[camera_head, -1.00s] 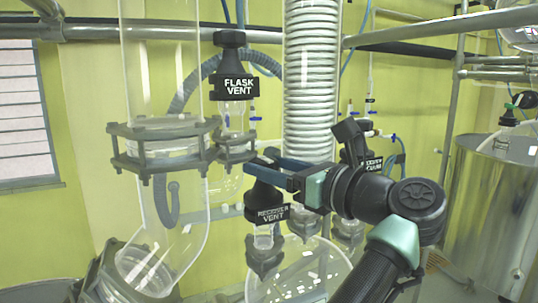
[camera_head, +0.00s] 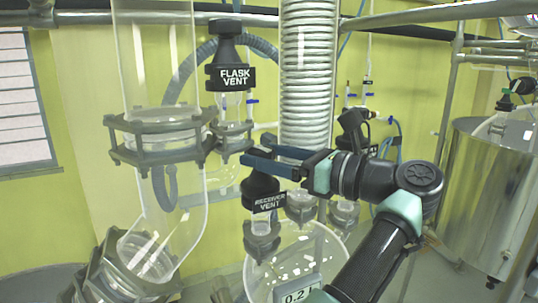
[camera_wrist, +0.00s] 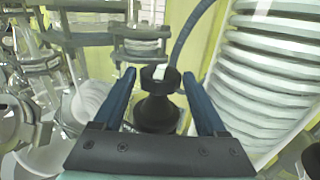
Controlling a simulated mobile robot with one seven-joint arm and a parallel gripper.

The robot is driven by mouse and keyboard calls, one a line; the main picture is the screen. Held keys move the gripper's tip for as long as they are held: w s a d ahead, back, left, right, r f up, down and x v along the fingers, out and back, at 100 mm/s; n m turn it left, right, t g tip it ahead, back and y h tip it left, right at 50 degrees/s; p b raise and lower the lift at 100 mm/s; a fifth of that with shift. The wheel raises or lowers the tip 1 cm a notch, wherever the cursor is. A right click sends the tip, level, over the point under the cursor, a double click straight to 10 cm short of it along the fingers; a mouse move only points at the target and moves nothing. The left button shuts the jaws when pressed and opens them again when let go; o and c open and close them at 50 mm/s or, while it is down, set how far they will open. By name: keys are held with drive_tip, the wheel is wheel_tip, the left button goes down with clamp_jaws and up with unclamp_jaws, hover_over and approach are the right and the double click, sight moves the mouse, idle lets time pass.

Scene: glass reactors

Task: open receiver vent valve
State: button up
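The receiver vent valve (camera_head: 268,202) is a black tapered cap labelled "RECEIVER VENT" on a glass neck above the round receiver flask (camera_head: 300,250). My gripper (camera_head: 254,149) has two long blue fingers pointing left, just above and around the valve's top. The near finger hides part of that top in the head view. In the wrist view the black valve knob (camera_wrist: 158,105) stands between the spread fingers of my gripper (camera_wrist: 158,73), with visible space on both sides. The gripper is open and holds nothing.
A glass column with a grey clamp flange (camera_head: 160,140) stands left. A ribbed condenser coil (camera_head: 305,75) rises behind the gripper. Another black cap (camera_head: 352,130) is just behind the wrist.

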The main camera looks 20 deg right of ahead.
drive_tip(key=shift+o, duration=1)
drive_tip(key=shift+s+r, duration=0.1)
drive_tip(key=shift+h, duration=0.3)
